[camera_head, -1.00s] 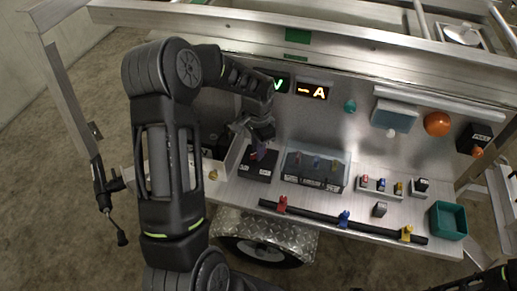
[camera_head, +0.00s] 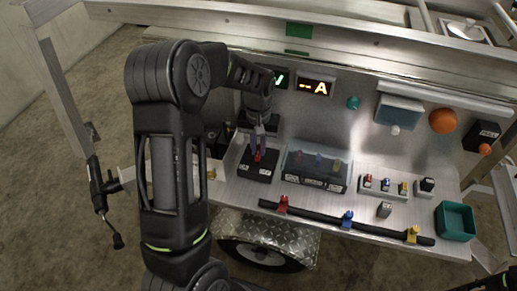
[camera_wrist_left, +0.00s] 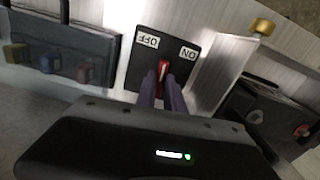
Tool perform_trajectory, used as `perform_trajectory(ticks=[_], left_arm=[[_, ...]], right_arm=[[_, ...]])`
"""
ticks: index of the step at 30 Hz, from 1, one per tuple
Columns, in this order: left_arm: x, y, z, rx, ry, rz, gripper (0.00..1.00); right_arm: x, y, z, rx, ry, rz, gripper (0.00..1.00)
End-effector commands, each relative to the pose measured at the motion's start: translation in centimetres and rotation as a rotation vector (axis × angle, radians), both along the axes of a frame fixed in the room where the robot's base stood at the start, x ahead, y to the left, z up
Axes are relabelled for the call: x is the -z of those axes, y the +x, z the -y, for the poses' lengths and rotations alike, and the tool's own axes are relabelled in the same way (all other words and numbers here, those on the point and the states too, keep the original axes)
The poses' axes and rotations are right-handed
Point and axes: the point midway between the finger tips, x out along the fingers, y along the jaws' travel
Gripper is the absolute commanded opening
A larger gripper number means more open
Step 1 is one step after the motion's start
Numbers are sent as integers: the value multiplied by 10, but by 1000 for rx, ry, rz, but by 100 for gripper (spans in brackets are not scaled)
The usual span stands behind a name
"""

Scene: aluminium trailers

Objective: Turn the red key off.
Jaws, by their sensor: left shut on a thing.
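The red key (camera_head: 259,155) stands on a black switch box (camera_head: 255,173) on the trailer's shelf. In the left wrist view, the red key (camera_wrist_left: 163,69) is upright between an OFF label (camera_wrist_left: 148,40) on its left and an ON label (camera_wrist_left: 188,53) on its right. My left gripper (camera_head: 258,146) has its purple fingers down at the key. In the wrist view the fingers of my left gripper (camera_wrist_left: 162,82) are close on both sides of the key, shut on it, and hide its lower part.
A clear-covered box (camera_head: 316,170) with several coloured switches stands right of the key box. A bar with red, blue and yellow clips (camera_head: 347,217) runs along the front edge. A teal bin (camera_head: 455,221) is at right. Displays (camera_head: 315,86) are on the back panel.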

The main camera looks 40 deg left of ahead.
Motion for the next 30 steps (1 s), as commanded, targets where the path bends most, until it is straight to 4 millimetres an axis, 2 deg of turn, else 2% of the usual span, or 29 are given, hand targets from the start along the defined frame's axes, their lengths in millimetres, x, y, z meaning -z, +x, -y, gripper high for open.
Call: perform_trajectory(ticks=[18, 30], left_arm=[[-1, 1, 0, -551, 1, 2, 0], [-1, 1, -1, -706, 1, 3, 0]], right_arm=[[1, 0, 0, 0, 0, 0, 36], [-1, 0, 0, 0, 0, 0, 36]])
